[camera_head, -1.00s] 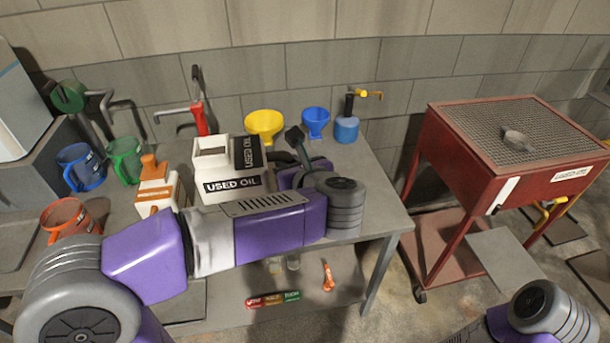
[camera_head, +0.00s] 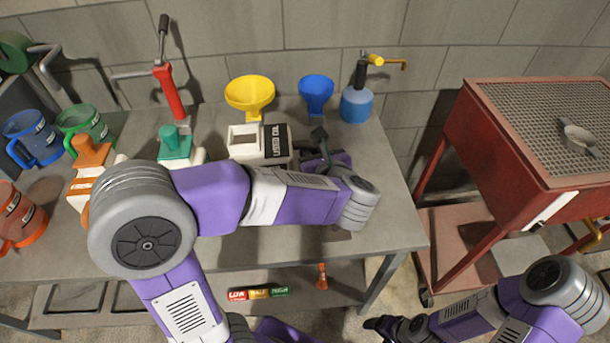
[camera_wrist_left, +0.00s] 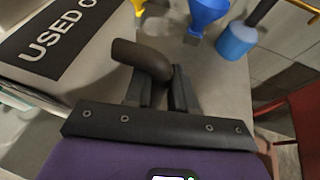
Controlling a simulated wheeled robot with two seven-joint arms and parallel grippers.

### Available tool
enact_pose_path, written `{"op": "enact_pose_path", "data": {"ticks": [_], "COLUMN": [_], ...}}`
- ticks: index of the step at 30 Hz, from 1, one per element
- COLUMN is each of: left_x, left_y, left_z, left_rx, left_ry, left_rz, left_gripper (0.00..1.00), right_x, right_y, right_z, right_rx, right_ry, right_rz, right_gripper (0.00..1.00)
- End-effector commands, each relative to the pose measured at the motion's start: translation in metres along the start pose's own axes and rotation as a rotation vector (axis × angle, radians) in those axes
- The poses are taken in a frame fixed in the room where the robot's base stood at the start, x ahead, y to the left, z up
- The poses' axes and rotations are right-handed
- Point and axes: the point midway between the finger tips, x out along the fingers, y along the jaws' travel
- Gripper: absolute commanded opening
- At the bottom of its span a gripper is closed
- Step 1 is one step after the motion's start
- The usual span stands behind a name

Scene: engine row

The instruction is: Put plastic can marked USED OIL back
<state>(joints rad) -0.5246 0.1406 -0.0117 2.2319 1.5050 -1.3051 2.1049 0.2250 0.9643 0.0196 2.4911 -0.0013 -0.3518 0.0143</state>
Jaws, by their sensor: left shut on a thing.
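The white plastic can marked USED OIL (camera_head: 243,153) is upright at the back of the workbench, in front of the yellow funnel. Its black label (camera_head: 277,143) shows at its right side, and the can also fills the upper left of the left wrist view (camera_wrist_left: 85,60). My left gripper (camera_head: 314,158) is at the can's right side, partly hidden by my wrist. In the left wrist view its fingers (camera_wrist_left: 157,88) are shut on the can's dark handle (camera_wrist_left: 140,57). My left arm hides the can's lower part, so contact with the bench cannot be told. My right gripper (camera_head: 385,325) is low, away from the bench; its jaws are unclear.
A green-capped container (camera_head: 175,147) and an orange-topped one (camera_head: 92,155) stand left of the can. Behind are a yellow funnel (camera_head: 250,95), blue funnel (camera_head: 316,92) and blue oiler (camera_head: 356,105). Jugs stand at left. A red parts washer (camera_head: 480,150) is at right.

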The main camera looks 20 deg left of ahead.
Motion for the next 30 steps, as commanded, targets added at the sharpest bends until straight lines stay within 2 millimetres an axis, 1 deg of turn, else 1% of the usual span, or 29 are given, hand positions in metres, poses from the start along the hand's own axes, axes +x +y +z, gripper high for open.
{"op": "enact_pose_path", "data": {"ticks": [2,9,12,18,19,21,24,30], "left_x": [0.003,0.018,0.021,0.021,0.021,0.021,0.021,0.020], "left_y": [0.000,0.000,0.000,0.000,0.000,0.000,0.000,0.000], "left_z": [-0.007,-0.043,-0.049,-0.049,-0.049,-0.049,-0.049,-0.049], "left_rx": [0.001,0.003,0.001,-0.002,-0.002,-0.002,-0.001,-0.001], "left_ry": [-0.001,-0.001,-0.002,-0.001,0.000,0.000,0.000,0.000], "left_rz": [0.001,0.002,0.001,0.001,0.001,0.001,0.001,0.001], "left_gripper": [0.00,0.00,0.00,0.00,0.26,0.37,0.50,0.50], "right_x": [0.003,0.016,0.018,0.017,0.017,0.017,0.017,0.017], "right_y": [0.001,0.006,0.007,0.006,0.006,0.006,0.006,0.006], "right_z": [0.000,-0.001,-0.001,-0.001,-0.001,-0.001,-0.001,-0.001], "right_rx": [0.000,0.000,0.000,0.000,0.000,0.000,0.000,0.000], "right_ry": [0.000,0.000,0.001,0.001,0.001,0.001,0.001,0.001], "right_rz": [0.000,0.000,0.000,0.000,0.000,0.000,0.000,0.000], "right_gripper": [0.70,0.70,0.70,0.70,0.70,0.70,0.70,0.70]}}
